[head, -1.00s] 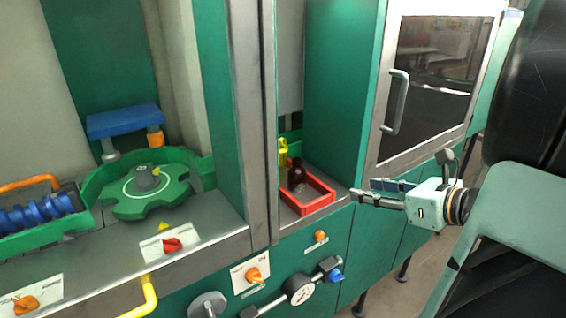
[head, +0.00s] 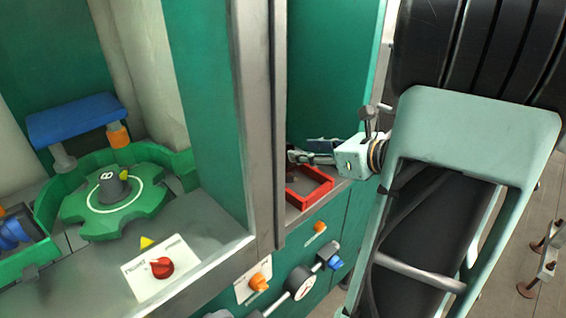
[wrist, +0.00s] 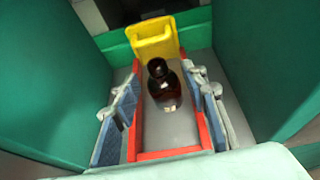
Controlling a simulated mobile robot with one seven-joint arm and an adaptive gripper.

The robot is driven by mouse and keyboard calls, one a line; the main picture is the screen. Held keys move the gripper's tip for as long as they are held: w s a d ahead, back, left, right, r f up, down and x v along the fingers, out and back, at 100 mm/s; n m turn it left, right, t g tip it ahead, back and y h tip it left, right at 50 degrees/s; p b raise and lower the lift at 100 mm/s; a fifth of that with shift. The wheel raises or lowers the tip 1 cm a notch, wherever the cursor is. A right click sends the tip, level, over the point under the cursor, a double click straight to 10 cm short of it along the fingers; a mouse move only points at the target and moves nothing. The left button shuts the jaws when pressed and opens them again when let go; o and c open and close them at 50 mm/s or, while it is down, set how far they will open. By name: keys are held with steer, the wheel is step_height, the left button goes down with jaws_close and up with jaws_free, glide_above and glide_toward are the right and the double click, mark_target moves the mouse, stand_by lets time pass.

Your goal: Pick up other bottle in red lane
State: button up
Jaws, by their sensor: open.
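An amber bottle with a black cap (wrist: 163,88) stands in the red lane (wrist: 137,140), as the wrist view shows. The lane's red walls also show in the head view (head: 309,193). My gripper (wrist: 162,106) is open, with one finger on each side of the lane and the bottle between and beyond them, apparently untouched. In the head view my gripper (head: 297,155) reaches into the bay above the lane. The bottle is hidden there.
A yellow piece (wrist: 154,40) stands at the lane's far end. Green walls (wrist: 262,65) close in on both sides. A grey post (head: 262,120) stands left of the bay. A green star wheel (head: 115,200) and a red knob (head: 162,268) lie further left.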

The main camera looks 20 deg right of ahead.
mark_target(289, 163)
steer(key=shift+x, duration=3.15)
steer(key=shift+s+a+f, duration=0.1)
steer(key=shift+c, duration=0.4)
jaws_close()
